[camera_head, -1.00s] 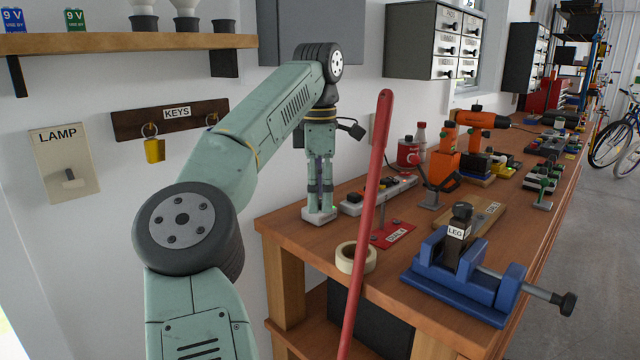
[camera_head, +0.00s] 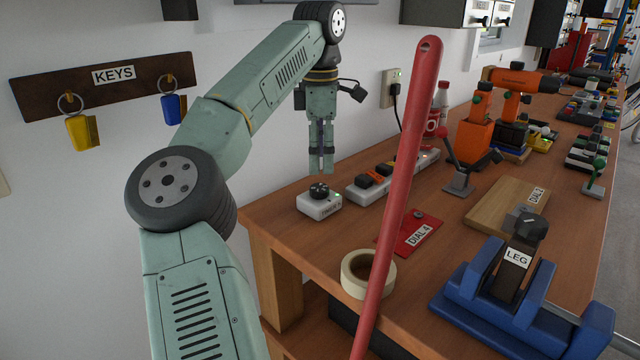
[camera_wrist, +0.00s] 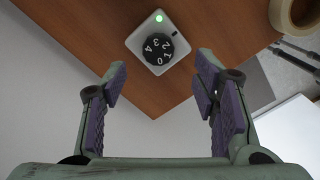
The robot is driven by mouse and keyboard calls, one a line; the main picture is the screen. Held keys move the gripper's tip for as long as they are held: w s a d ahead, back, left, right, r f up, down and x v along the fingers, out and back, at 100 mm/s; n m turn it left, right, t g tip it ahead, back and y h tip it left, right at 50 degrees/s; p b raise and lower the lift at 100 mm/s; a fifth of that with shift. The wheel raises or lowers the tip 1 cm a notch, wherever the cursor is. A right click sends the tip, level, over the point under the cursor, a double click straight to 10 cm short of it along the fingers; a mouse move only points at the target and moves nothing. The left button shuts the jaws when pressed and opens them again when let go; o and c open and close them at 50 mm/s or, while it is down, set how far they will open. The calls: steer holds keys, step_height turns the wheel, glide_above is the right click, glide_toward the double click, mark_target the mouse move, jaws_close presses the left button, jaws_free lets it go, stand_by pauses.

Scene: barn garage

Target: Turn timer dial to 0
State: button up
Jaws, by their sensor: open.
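The timer (camera_head: 320,203) is a small white box with a round black dial (camera_head: 319,190) on top, standing at the bench's near left corner. In the wrist view the timer (camera_wrist: 136,46) shows a green light, and its dial (camera_wrist: 158,50) carries white digits 0 to 4. The 2 seems to face a small dark mark at the upper right; the 0 is at the lower side. My gripper (camera_head: 321,171) points down just above the timer, apart from the dial. The wrist view shows my gripper (camera_wrist: 160,82) open and empty, the dial ahead of its fingers.
A power strip (camera_head: 372,187) lies right of the timer. A red pole (camera_head: 402,180) stands in front of the bench. A tape roll (camera_head: 368,274), a red DIAL A plate (camera_head: 411,235) and a blue vise (camera_head: 520,295) are nearer. Keys (camera_head: 82,132) hang on the wall.

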mark_target(320, 187)
step_height(320, 187, down, 7)
steer(key=shift+w+r, duration=0.1)
steer(key=shift+r, duration=0.05)
steer(key=c, duration=1.2)
steer(key=shift+o, duration=0.2)
